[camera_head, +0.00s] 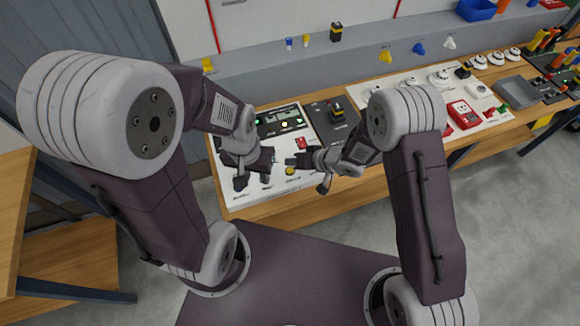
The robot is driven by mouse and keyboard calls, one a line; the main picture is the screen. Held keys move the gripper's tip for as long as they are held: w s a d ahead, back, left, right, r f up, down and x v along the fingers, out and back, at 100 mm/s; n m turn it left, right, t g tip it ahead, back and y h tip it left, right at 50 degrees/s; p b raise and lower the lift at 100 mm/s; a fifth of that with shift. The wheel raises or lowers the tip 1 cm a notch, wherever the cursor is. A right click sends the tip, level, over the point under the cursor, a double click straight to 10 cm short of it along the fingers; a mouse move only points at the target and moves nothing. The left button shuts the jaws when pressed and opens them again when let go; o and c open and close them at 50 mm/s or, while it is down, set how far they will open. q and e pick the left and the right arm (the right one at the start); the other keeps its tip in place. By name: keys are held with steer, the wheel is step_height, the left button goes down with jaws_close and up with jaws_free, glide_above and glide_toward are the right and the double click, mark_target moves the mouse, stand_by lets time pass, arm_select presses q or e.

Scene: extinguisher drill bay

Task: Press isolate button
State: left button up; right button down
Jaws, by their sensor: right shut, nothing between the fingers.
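A white control panel (222,172) lies on the wooden bench, with a dark display strip (285,124) along its back showing small green and yellow lights. A red control (301,143) and a yellow round button (291,171) show on the panel. Labels are too small to read, so I cannot tell which control is the isolate button. My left gripper (254,174) is over the panel's left part, its finger gap unclear. My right gripper (296,161) is shut and empty over the panel's right part, pointing left, close to the red control. The arms hide parts of the panel.
A dark plate with a black-and-yellow device (338,111) lies right of the panel. Farther right are white detectors (440,78), a red box (463,114) and a grey tray (515,92). A blue bin (476,9) sits on the back ledge. Grey floor is clear at lower right.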

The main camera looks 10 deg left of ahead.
step_height(320, 180, up, 3)
steer(key=shift+p, duration=1.15)
steer(key=shift+f, duration=0.1)
